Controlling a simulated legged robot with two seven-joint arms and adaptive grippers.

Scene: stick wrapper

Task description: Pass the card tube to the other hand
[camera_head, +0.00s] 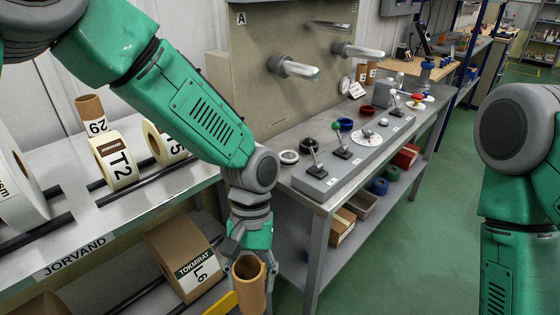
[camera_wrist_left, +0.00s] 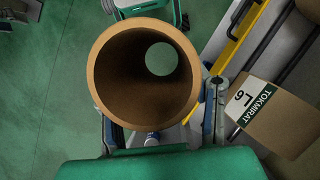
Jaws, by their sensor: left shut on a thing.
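The brown card tube (camera_head: 251,287) hangs upright below my left wrist in the head view, its open top toward the camera and its lower end cut off by the picture edge. My left gripper (camera_head: 250,268) is shut on it, with a finger on either side. In the left wrist view the tube (camera_wrist_left: 118,92) is seen down its bore, with green floor through the far end, and my left gripper's fingers (camera_wrist_left: 160,122) flank it. My right arm (camera_head: 515,200) shows at the right edge, apart from the tube; its gripper is out of view.
A rack (camera_head: 100,222) at left holds label rolls and another tube (camera_head: 92,112) marked 29. A grey bench (camera_head: 322,204) with levers stands behind. Green floor (camera_head: 420,255) is clear between bench and right arm.

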